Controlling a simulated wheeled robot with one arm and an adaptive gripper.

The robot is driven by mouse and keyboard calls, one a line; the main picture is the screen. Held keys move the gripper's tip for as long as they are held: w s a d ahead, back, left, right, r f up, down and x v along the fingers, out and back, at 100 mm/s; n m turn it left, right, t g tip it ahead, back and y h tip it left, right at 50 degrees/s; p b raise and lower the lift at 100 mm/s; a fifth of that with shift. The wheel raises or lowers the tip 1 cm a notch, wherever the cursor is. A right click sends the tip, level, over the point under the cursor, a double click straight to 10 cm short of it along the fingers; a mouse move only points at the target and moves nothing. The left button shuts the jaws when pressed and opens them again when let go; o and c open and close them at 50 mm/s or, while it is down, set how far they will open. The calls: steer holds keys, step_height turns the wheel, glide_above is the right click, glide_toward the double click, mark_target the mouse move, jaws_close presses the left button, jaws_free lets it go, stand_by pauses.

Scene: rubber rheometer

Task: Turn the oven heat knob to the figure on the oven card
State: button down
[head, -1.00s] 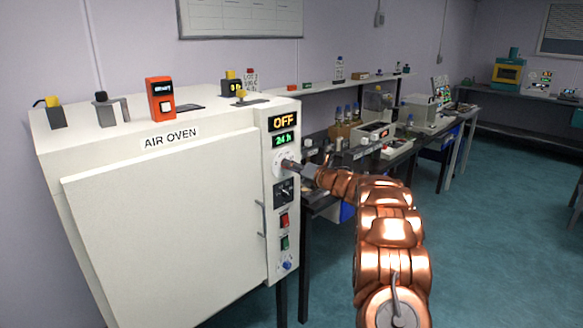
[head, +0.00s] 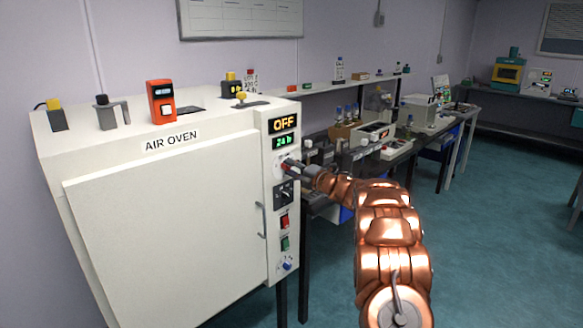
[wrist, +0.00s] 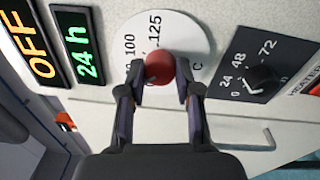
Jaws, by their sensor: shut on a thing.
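The air oven (head: 150,220) stands at the left with its door shut. The red heat knob (wrist: 160,66) sits on a round white dial (wrist: 190,35) on the oven's right-hand panel. My gripper (wrist: 160,80) is shut on the knob, one finger on each side; it also shows in the head view (head: 292,166). The figures 100 and 125 show on the dial beside the knob. Its other figures are hidden, and I cannot tell where its pointer stands. A small card (head: 250,78) with red lettering stands behind the oven top, too small to read surely.
The displays read OFF (head: 284,124) and 24 h (head: 284,141). A black timer dial (wrist: 265,70) sits beside the heat dial. Red (head: 285,221) and green (head: 285,243) switches sit lower. A handle (head: 261,220) juts from the door. A bench (head: 400,150) stands right; floor is clear nearer.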

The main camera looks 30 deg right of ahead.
steer(key=shift+m+h+p, duration=0.5)
steer(key=shift+m+p, duration=2.75)
steer(key=shift+m, duration=2.95)
steer(key=shift+f, duration=0.1)
steer(key=c, duration=0.8)
jaws_free()
steer(key=v, duration=1.2)
steer(key=shift+f, duration=0.2)
